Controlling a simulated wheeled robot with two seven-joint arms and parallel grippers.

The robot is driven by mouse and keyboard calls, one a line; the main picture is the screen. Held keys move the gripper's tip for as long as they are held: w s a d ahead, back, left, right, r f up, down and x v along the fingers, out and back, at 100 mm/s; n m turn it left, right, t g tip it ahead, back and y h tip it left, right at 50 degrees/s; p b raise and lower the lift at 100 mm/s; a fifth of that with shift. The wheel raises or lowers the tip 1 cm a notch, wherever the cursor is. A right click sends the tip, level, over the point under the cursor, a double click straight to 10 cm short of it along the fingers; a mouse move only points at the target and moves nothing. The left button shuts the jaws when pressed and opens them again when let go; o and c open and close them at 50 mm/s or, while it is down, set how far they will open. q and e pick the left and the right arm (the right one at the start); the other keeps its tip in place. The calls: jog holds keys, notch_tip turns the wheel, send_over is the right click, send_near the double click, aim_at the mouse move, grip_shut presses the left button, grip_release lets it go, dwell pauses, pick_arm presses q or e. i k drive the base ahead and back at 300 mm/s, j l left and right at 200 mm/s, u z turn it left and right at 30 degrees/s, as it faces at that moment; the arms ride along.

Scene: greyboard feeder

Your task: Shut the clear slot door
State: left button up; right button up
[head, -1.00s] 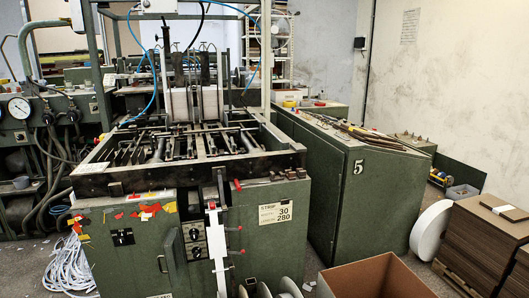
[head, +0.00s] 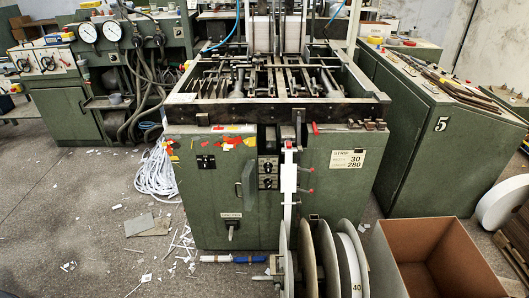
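The green feeder machine (head: 320,180) stands in the middle of the head view, with an open top full of dark metal rails. A white vertical strip guide (head: 289,185) runs down its front, with small red parts beside it. I cannot make out a clear slot door on it, nor whether one is open or shut. Neither of my grippers shows in the view.
Large reels (head: 325,258) stand on the floor before the machine, beside an open cardboard box (head: 430,245). A green cabinet marked 5 (head: 420,150) is on the right. Paper strips (head: 157,172) lie at the left. The left floor is mostly free, with scraps.

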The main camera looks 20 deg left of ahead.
aim_at(247, 195)
jog(key=j+z, duration=0.45)
jog(key=j, duration=2.2)
jog(key=k+j+z, duration=0.1)
jog(key=j, duration=0.25)
jog(key=k+j+z, duration=0.1)
jog(key=k+j, duration=0.15)
